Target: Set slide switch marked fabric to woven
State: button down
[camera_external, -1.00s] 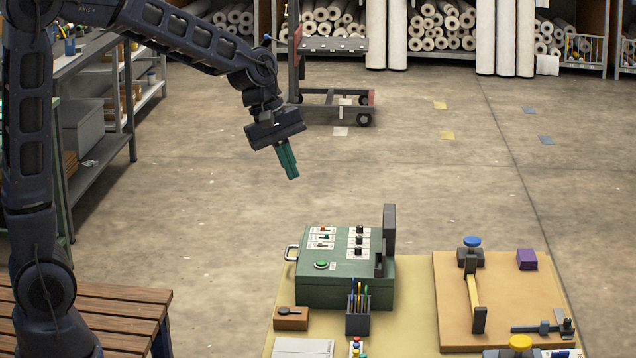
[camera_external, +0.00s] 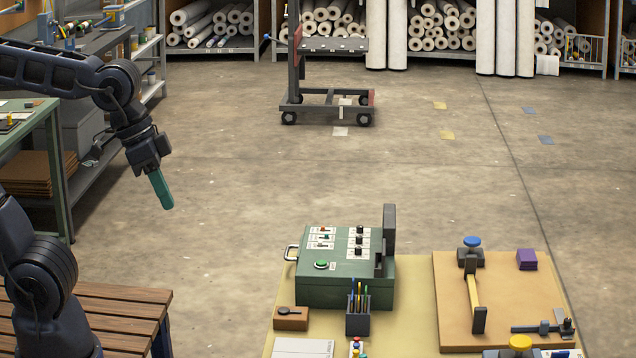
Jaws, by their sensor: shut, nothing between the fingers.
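A green control box (camera_external: 345,284) stands on the pale yellow table mat. Its top has slide switches (camera_external: 322,237) on white plates at the left, with red, teal and dark levers. Black knobs (camera_external: 359,240) are at the right, and a green button (camera_external: 321,264) is in front. The labels are too small to read, so I cannot tell which switch is marked fabric or how it is set. My gripper (camera_external: 166,204) has teal fingers, shut and empty, pointing down in the air to the left of the box, well apart from it.
A dark upright plate (camera_external: 389,230) rises at the box's right side. A pen cup (camera_external: 358,317) and a small wooden block (camera_external: 291,318) stand in front of it. A wooden board (camera_external: 450,320) with tools lies at the right. A slatted bench (camera_external: 110,303) is at the lower left.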

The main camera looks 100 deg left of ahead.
jog(key=w+a+f+n, duration=0.2)
jog(key=w+a+n, duration=0.6)
jog(key=a, duration=0.3)
jog(key=w+a+f+n, duration=0.2)
jog(key=w+a+n, duration=0.6)
jog(key=a, duration=0.3)
jog(key=s+a+f+n, duration=0.1)
jog(key=a+f+n, duration=0.45)
jog(key=a, duration=0.55)
jog(key=s+a+f+n, duration=0.1)
jog(key=a+f+n, duration=0.45)
jog(key=a, duration=0.65)
jog(key=s+a+f+n, duration=0.1)
jog(key=a+f+n, duration=0.45)
jog(key=a, duration=0.55)
send_near(318, 229)
notch_tip(318, 229, down, 5)
jog(key=s, duration=0.2)
jog(key=w, duration=0.3)
jog(key=shift+d+f+n, duration=0.2)
jog(key=shift+f+n, duration=0.15)
jog(key=shift+f, duration=0.05)
jog(key=shift+w, duration=0.55)
jog(key=shift+w, duration=0.15)
